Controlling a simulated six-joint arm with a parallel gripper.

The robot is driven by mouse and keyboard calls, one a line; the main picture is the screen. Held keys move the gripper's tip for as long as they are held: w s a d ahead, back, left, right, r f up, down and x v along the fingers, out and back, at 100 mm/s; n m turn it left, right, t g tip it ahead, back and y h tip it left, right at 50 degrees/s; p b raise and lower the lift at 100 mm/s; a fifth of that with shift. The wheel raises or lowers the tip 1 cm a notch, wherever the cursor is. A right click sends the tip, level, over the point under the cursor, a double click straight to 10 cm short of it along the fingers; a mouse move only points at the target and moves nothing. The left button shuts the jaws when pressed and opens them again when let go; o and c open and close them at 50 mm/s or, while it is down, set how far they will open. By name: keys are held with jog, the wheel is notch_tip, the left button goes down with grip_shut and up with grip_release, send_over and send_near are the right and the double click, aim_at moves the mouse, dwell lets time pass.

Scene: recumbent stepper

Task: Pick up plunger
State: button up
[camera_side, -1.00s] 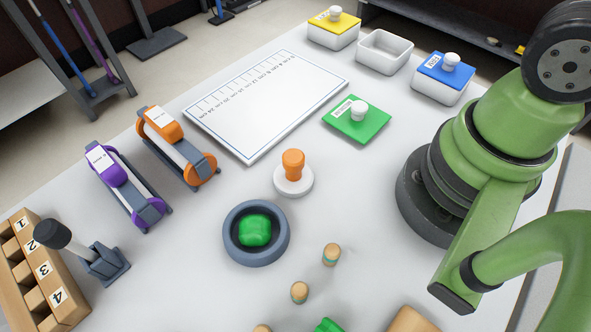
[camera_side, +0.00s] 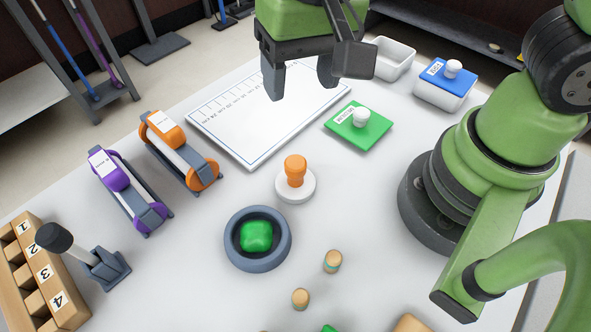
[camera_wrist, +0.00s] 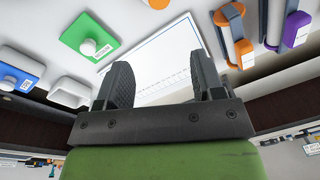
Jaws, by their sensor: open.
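The likely plunger (camera_side: 295,171) is a short orange handle on a round white base, standing upright on the white table in the side view. Its orange part just shows at the top edge of the wrist view (camera_wrist: 157,4). My gripper (camera_side: 302,85) is high at the top of the side view, above the far part of the ruled board. Its two dark fingers are apart with nothing between them, also in the wrist view (camera_wrist: 163,80). It is well away from the plunger.
Near the plunger are a grey bowl (camera_side: 231,245) with a green lump, a green lid (camera_side: 345,130) and small wooden pegs (camera_side: 332,261). Orange (camera_side: 192,160) and purple (camera_side: 118,178) devices stand left. The ruled board (camera_side: 240,130) lies beyond. A blue-lidded box (camera_side: 440,76) is at right.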

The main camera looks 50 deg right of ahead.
jog(key=g, duration=0.1)
send_over(295, 161)
jog(key=shift+h, duration=0.4)
notch_tip(295, 161, down, 8)
jog(key=shift+r, duration=0.1)
jog(key=shift+f, duration=3.1)
jog(key=c, duration=1)
jog(key=shift+c, duration=0.2)
jog(key=shift+r, duration=0.1)
notch_tip(295, 161, up, 10)
jog(key=shift+f, duration=0.1)
